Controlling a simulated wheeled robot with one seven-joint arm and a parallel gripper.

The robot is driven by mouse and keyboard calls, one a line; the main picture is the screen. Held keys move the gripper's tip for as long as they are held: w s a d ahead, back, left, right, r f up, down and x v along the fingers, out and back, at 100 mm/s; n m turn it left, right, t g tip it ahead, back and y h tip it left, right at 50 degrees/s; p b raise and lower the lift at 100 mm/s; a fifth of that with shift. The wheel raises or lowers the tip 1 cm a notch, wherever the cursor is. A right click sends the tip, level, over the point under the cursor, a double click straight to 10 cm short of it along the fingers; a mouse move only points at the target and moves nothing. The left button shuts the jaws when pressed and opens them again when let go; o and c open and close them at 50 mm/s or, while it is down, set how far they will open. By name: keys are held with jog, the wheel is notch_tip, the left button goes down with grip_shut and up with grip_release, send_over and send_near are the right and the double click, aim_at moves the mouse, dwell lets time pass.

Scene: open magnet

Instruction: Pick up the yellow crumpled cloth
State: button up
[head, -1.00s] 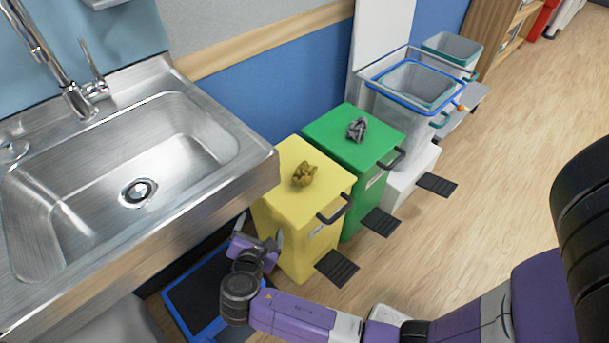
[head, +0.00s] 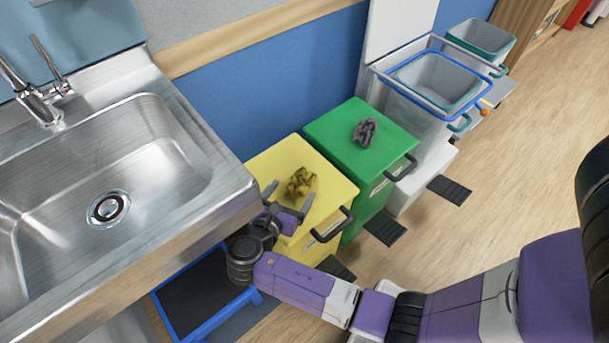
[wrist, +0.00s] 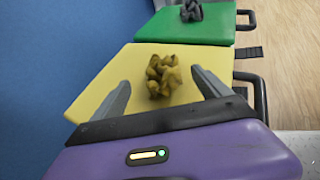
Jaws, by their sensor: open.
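The yellow crumpled cloth (head: 300,183) lies on the flat lid of the yellow bin (head: 283,158). My gripper (head: 288,195) is at the near left edge of that lid, with its two fingers apart on either side of the line to the cloth. In the wrist view the yellow cloth (wrist: 162,76) sits between and slightly beyond the tips of my open gripper (wrist: 161,82). The fingers do not appear to touch the cloth. Their exact height above the lid is hard to tell.
A green bin (head: 340,130) with a grey crumpled cloth (head: 365,131) on its lid stands beside the yellow bin. A metal sink (head: 130,190) is on the left, its edge close to my gripper. A blue-framed step (head: 205,295) is below.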

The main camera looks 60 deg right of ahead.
aim_at(301, 181)
jog(key=b+x, duration=0.1)
jog(key=x, duration=0.6)
jog(key=shift+s+f+b, duration=0.1)
jog(key=shift+f+b, duration=0.1)
jog(key=shift+b, duration=0.1)
jog(key=c, duration=1.4)
jog(key=shift+r, duration=0.15)
